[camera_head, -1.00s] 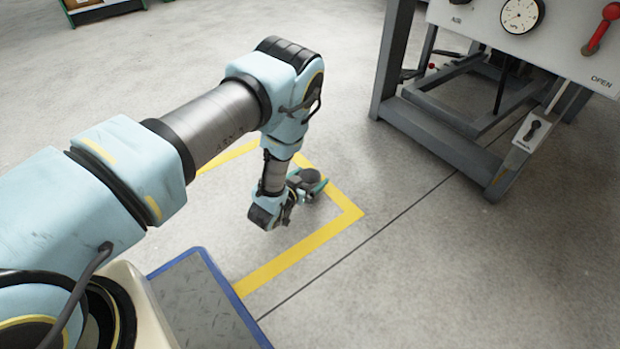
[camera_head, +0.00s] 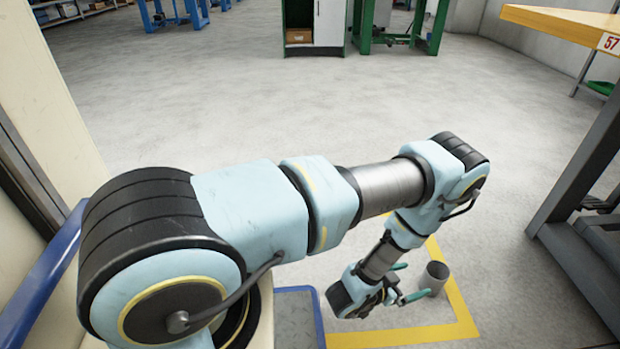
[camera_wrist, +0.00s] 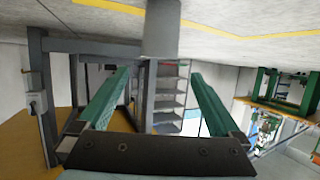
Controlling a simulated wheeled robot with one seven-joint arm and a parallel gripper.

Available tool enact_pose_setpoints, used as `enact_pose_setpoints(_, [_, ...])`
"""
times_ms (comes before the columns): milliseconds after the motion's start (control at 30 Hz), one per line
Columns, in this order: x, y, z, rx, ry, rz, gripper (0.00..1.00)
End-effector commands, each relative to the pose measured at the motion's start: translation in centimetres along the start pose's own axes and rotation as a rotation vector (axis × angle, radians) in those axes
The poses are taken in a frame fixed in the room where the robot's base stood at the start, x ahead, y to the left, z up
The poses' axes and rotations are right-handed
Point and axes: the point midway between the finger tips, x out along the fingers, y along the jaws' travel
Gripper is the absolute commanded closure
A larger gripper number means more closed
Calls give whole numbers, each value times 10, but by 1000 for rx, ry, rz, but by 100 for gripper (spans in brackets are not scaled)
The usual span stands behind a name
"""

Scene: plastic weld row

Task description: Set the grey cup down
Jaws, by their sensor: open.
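The grey cup (camera_head: 434,279) stands upright on the floor inside the yellow-taped corner, its open top facing up. My gripper (camera_head: 417,280) is low over the floor to the left of the cup. Its green fingers are spread and point toward the cup, with the cup just past their tips. In the wrist view, which is upside down, the cup (camera_wrist: 161,32) shows at the top centre beyond my open gripper (camera_wrist: 158,74). Nothing is between the fingers there, and the cup's end is cut off by the frame edge.
Yellow floor tape (camera_head: 462,308) runs to the right of and in front of the cup. A grey metal frame (camera_head: 580,235) stands at the right. A yellow-topped table (camera_head: 560,22) is at the back right. The floor behind the cup is clear.

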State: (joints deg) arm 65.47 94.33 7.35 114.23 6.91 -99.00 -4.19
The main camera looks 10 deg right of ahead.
Motion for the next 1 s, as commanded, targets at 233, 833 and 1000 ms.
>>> enact_pose_setpoints(233, [11,-60,-42,-41,-91,-132,0])
enact_pose_setpoints(833, [-181,-269,-181,-444,-598,-598,0])
enact_pose_setpoints(1000, [-276,-273,-206,-599,-724,-674,0])
